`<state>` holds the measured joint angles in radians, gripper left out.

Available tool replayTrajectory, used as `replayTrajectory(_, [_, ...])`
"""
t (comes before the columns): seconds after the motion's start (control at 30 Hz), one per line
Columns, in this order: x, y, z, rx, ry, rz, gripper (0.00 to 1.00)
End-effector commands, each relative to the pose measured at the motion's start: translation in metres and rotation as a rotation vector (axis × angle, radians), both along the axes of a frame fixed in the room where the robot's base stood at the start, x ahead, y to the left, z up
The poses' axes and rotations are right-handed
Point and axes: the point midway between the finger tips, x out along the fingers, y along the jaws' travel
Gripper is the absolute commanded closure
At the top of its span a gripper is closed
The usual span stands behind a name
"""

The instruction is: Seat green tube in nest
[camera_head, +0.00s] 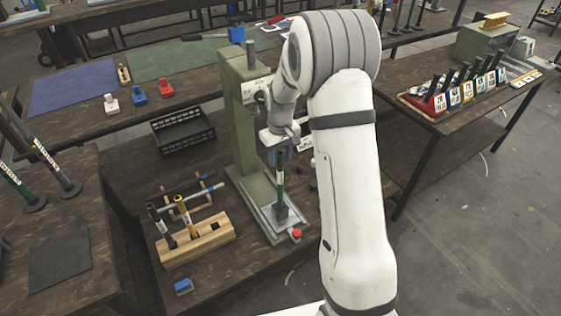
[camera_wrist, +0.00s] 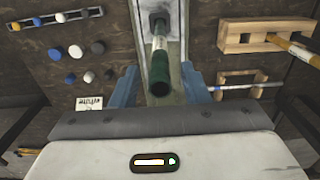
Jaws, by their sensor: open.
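The green tube (camera_head: 280,181), dark green with a white band, stands roughly upright on the bed of the green press (camera_head: 243,135). Its lower end is at a grey nest block (camera_head: 287,214); how deep it sits I cannot tell. In the wrist view the tube (camera_wrist: 160,70) passes between the two blue fingers of my gripper (camera_wrist: 160,80). The fingers are open, with a gap on both sides of the tube. The nest (camera_wrist: 159,20) is partly hidden by the tube.
A wooden holder (camera_head: 188,250) with a black and a yellow tube stands left of the press. A red button (camera_head: 296,234) is at the press's front. A black rack (camera_head: 183,133) stands behind left. A blue block (camera_head: 183,286) lies near the front edge.

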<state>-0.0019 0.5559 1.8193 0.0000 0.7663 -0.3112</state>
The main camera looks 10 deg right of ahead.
Motion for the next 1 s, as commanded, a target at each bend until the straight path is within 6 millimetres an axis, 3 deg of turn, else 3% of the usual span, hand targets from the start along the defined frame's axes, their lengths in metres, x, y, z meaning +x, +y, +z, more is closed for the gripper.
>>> replayTrajectory(0.1, [0.001,0.000,0.029,0.000,-0.006,0.000,0.58])
replayTrajectory(0.3, [0.001,0.000,0.068,0.000,-0.004,0.000,0.58])
replayTrajectory(0.53, [-0.001,0.000,0.092,0.000,-0.003,-0.002,0.58])
replayTrajectory(0.63, [-0.013,0.000,0.105,0.000,-0.015,-0.014,0.58])
replayTrajectory(0.77, [-0.048,0.000,0.132,0.000,-0.046,-0.053,0.58])
replayTrajectory(1.0, [-0.145,0.000,0.173,0.008,-0.122,-0.157,0.58])
